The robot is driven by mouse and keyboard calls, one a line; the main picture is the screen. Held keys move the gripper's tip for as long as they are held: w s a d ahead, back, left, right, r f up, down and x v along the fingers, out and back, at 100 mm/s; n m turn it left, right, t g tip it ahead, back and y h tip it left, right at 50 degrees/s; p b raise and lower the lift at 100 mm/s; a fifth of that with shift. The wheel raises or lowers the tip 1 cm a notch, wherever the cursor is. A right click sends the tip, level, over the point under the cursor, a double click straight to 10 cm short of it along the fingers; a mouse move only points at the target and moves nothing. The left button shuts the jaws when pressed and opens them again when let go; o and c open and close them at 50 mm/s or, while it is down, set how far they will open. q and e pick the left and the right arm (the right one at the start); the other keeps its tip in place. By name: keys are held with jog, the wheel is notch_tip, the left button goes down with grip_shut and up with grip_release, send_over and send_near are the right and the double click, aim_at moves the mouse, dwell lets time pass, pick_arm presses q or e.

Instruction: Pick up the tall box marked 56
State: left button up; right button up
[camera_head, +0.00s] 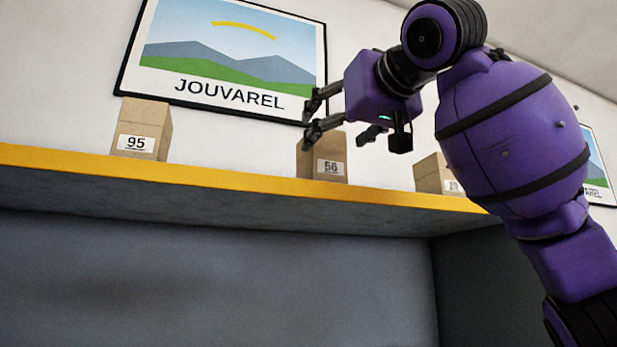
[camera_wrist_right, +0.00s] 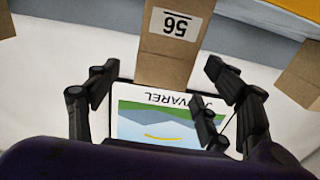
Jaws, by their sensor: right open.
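The tall brown box marked 56 (camera_head: 332,168) stands upright on the yellow-edged shelf (camera_head: 230,183), in the middle of the head view. My right gripper (camera_head: 318,131) is open at the box's upper part, and its fingers hide some of the box's top. In the right wrist view the box (camera_wrist_right: 176,55) appears upside down, label facing the camera. Its top end shows between the two sides of my open right gripper (camera_wrist_right: 160,72), with gaps on both sides and no visible grip. My left gripper is not in view.
A box marked 95 (camera_head: 142,130) stands to the left on the shelf. Another box (camera_head: 436,175) stands to the right, partly behind my arm. A framed JOUVAREL poster (camera_head: 228,60) hangs behind. The shelf between the boxes is clear.

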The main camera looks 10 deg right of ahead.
jog(key=shift+w+a, duration=0.3)
jog(key=shift+w, duration=0.4)
jog(key=x, duration=0.4)
jog(key=shift+w+a+f, duration=0.1)
jog(key=shift+f, duration=0.15)
jog(key=shift+w+a, duration=0.1)
jog(key=shift+w, duration=0.4)
jog(key=c, duration=0.5)
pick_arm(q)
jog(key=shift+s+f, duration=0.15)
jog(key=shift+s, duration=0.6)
pick_arm(e)
jog(key=c, duration=0.8)
